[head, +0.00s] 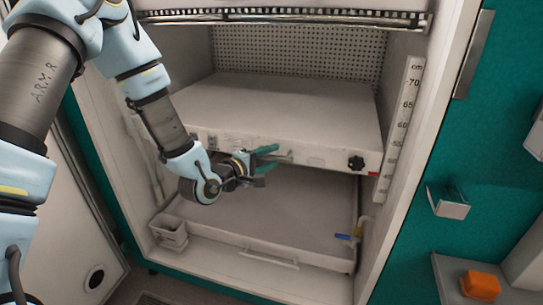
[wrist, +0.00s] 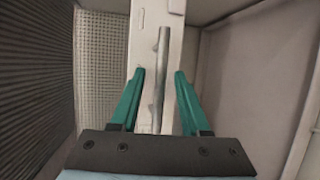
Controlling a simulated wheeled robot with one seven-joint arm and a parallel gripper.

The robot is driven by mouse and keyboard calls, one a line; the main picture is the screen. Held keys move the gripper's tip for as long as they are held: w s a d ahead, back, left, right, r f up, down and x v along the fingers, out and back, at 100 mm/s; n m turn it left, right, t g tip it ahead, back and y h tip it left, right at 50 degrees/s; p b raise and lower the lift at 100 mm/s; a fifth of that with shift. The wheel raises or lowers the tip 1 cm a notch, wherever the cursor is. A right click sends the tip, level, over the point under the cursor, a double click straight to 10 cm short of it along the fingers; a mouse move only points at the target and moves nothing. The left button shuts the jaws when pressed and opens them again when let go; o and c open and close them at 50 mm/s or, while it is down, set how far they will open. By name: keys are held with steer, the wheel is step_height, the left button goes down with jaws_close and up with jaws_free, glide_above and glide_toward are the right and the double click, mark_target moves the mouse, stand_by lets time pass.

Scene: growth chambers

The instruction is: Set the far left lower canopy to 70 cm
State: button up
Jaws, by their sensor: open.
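The canopy (head: 280,105) is a wide pale slab across the chamber, above a lower tray. Its front edge carries a grey bar handle (head: 296,157) and a black knob (head: 356,163) at the right. A red pointer (head: 374,174) at its right end sits below the 55 mark of the cm scale (head: 402,125); the exact reading is too small to tell. My gripper (head: 272,160) is open at the front edge, by the handle's left part. In the wrist view, the handle (wrist: 162,50) runs between the open teal fingers (wrist: 160,72), with gaps on both sides.
A perforated strip (head: 285,17) crosses the chamber top. Below the canopy lie a pale tray (head: 270,207), a small white bin (head: 169,231) and a blue-handled tap (head: 345,237). An orange block (head: 480,286) sits outside at right. The space before the handle's right part is clear.

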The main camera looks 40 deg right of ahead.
steer(key=shift+d, duration=0.3)
jaws_close()
stand_by(1.3)
